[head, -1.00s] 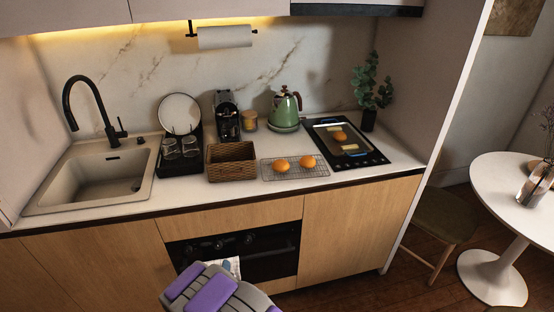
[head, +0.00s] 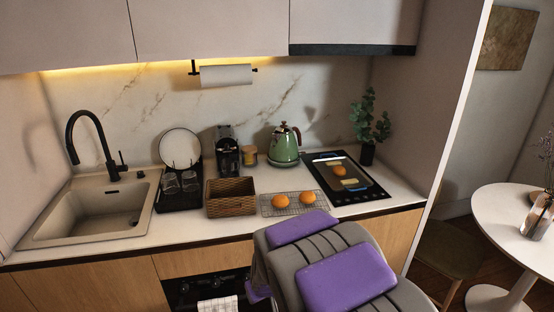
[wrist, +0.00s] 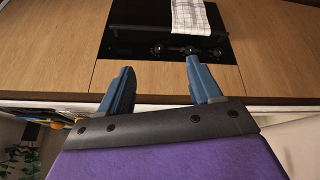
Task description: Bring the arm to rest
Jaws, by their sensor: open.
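My arm, grey with purple pads, rises in front of the counter in the head view. My gripper (wrist: 160,85) shows in the wrist view with two blue fingers spread apart and nothing between them. It is open and empty. Beyond the fingers are the wooden cabinet fronts (wrist: 55,50) and the black oven (wrist: 135,40). A checked towel (wrist: 197,18) hangs on the oven. In the head view the gripper itself is not visible; only the arm links show.
The counter holds a sink (head: 105,215), wicker basket (head: 231,197), wire rack (head: 266,211) with two orange round items, green kettle (head: 285,147) and black hob (head: 365,194) with a tray on it. A round white table (head: 505,215) and a stool (head: 447,250) stand at right.

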